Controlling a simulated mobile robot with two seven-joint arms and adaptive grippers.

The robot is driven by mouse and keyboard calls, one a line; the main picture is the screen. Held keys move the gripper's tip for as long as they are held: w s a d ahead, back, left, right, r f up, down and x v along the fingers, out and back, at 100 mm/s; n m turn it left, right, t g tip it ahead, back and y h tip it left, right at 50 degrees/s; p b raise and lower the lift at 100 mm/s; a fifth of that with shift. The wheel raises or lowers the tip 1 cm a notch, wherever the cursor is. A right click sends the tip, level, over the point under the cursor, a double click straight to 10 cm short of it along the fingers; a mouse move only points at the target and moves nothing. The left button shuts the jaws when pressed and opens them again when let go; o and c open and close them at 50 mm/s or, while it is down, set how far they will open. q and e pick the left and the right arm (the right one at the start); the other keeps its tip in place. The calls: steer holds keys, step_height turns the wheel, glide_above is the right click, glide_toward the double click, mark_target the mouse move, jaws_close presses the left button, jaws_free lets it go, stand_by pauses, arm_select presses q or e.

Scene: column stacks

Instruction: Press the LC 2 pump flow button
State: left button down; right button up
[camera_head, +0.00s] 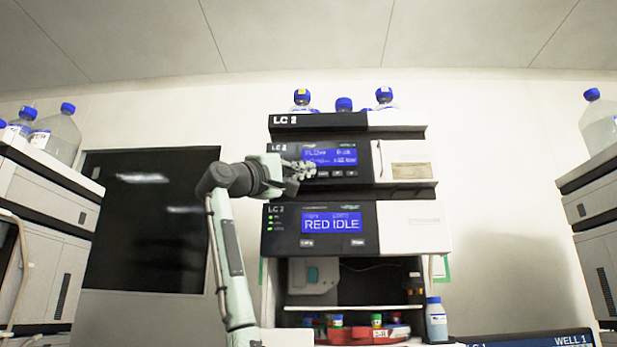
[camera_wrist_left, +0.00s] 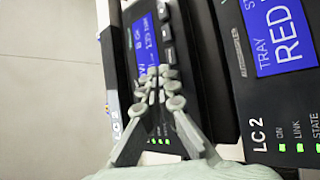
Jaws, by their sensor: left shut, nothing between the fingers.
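The LC 2 pump module (camera_head: 380,147) is the dark-fronted upper unit of the middle stack, with a lit blue display (camera_head: 345,157). A row of small dark buttons (camera_head: 337,173) sits below that display; the buttons also show in the left wrist view (camera_wrist_left: 167,30). Their labels are too small to read. My left gripper (camera_head: 308,170) is shut and empty, in front of the left part of the pump panel. In the left wrist view its fingertips (camera_wrist_left: 160,74) overlap the display and lie close to the button row. I cannot tell whether they touch the panel. My right gripper is not in view.
Below the pump, a second LC 2 module (camera_head: 285,245) has a display reading RED IDLE (camera_head: 332,223). Blue-capped bottles (camera_head: 384,95) stand on top of the stack. An open bay below holds a red tray (camera_head: 365,335) with vials. Other stacks stand at far left and right.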

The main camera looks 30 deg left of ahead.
arm_select(q)
steer(key=s+d, duration=0.1)
steer(key=s+b, duration=0.1)
steer(key=s+d+b, duration=0.1)
steer(key=s, duration=0.1)
steer(key=shift+s+d, duration=0.1)
steer(key=shift+d, duration=0.25)
stand_by(1.0)
